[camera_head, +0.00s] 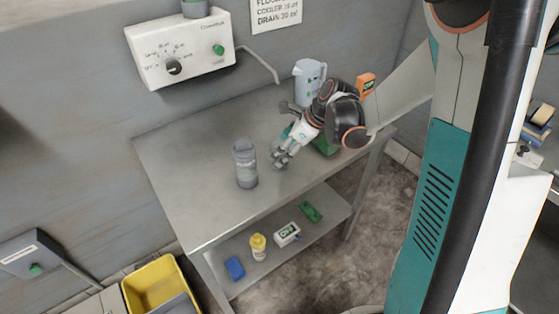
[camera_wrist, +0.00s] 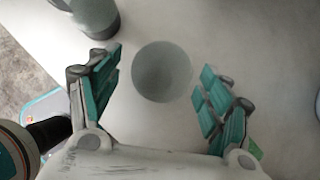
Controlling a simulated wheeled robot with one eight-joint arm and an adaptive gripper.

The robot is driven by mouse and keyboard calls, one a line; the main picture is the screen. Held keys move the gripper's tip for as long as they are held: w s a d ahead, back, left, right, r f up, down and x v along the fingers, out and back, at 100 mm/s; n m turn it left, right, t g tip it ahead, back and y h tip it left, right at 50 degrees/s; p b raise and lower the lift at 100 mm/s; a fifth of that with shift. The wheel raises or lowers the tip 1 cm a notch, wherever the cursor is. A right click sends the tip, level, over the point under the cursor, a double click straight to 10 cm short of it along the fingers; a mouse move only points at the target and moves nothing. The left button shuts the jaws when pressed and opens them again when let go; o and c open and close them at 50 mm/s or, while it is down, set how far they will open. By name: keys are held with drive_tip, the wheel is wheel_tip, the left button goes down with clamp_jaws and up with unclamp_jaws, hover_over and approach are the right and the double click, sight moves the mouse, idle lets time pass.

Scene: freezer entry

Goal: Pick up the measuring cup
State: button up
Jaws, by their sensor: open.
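My gripper (camera_head: 283,152) is above the grey table, pointing down, with its teal-padded fingers spread and empty in the wrist view (camera_wrist: 162,88). A smooth round grey object (camera_wrist: 162,72), seen from above, lies between and slightly beyond the fingertips, apart from both. I cannot tell for sure whether it is the measuring cup; my fingers largely hide that spot in the head view. A pale grey-blue jug with a handle (camera_head: 309,82) stands upright at the back of the table, behind my gripper; it may be the measuring cup instead.
A grey bottle (camera_head: 245,164) stands left of my gripper and shows in the wrist view (camera_wrist: 97,16). An orange box (camera_head: 366,86) is at the back right. The lower shelf (camera_head: 325,218) holds several small items. A yellow bin (camera_head: 155,283) stands at front left. The tabletop's left is clear.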

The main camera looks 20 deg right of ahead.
drive_tip(key=shift+x, duration=1.25)
drive_tip(key=shift+d, duration=0.1)
drive_tip(key=c, duration=1)
drive_tip(key=shift+c, duration=0.2)
drive_tip(key=shift+r, duration=0.2)
